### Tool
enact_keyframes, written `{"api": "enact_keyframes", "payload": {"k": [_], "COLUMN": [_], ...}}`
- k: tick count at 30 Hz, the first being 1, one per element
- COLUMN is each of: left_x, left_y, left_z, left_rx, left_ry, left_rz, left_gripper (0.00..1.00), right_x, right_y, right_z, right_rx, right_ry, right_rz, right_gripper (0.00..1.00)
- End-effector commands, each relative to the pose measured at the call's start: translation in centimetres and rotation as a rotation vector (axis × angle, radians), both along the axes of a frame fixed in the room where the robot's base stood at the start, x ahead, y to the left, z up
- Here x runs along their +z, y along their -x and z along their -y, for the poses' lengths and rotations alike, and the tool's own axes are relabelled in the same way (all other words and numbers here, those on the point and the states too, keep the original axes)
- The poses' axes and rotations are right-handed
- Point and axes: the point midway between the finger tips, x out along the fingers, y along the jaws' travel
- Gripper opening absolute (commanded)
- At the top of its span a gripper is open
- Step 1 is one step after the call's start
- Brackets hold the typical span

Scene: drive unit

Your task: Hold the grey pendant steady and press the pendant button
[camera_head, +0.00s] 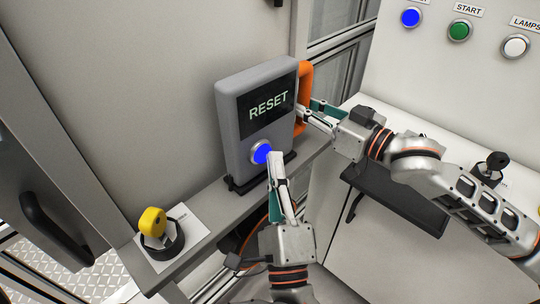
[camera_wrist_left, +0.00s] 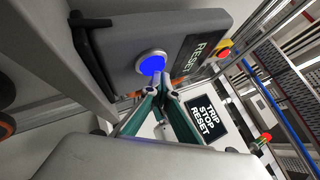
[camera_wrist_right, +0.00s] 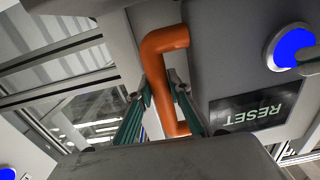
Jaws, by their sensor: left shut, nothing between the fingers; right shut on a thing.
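The grey pendant (camera_head: 228,110) stands upright in its dark holder on a narrow ledge, its screen (camera_head: 268,103) reading RESET. Its round blue button (camera_head: 261,152) sits below the screen and also shows in the left wrist view (camera_wrist_left: 151,65). My left gripper (camera_head: 274,157) is shut and empty, its fingertips at the button's edge; I cannot tell if they touch it. In the left wrist view the fingertips (camera_wrist_left: 163,80) overlap the button's lower part. My right gripper (camera_head: 301,110) is shut on the pendant's orange handle (camera_head: 306,78); the handle runs between its fingers in the right wrist view (camera_wrist_right: 164,42).
A panel at upper right has blue (camera_head: 411,17), green (camera_head: 459,31) and white (camera_head: 515,46) buttons. A black key switch (camera_head: 490,168) is beside my right arm. A cabinet door handle (camera_head: 52,232) is at lower left.

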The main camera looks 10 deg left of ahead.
Motion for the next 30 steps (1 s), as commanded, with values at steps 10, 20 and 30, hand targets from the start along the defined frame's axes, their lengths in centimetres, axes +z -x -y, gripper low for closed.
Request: {"api": "enact_keyframes", "payload": {"k": [10, 20, 30], "left_x": [0.0, -0.1, 0.0], "left_y": [0.0, 0.7, 1.3], "left_z": [0.0, 1.0, 1.8], "left_rx": [0.001, 0.000, -0.001], "left_ry": [0.001, 0.000, 0.001], "left_rz": [0.000, -0.002, -0.001], "left_gripper": [0.00, 0.00, 0.00], "right_x": [0.3, 0.3, 0.3], "right_y": [0.1, 0.1, 0.1], "right_z": [-0.1, -0.1, -0.1], "right_rx": [0.003, 0.003, 0.002], "right_ry": [-0.006, -0.006, -0.006], "right_rz": [0.001, 0.001, 0.001], "right_gripper": [0.00, 0.00, 0.00]}}
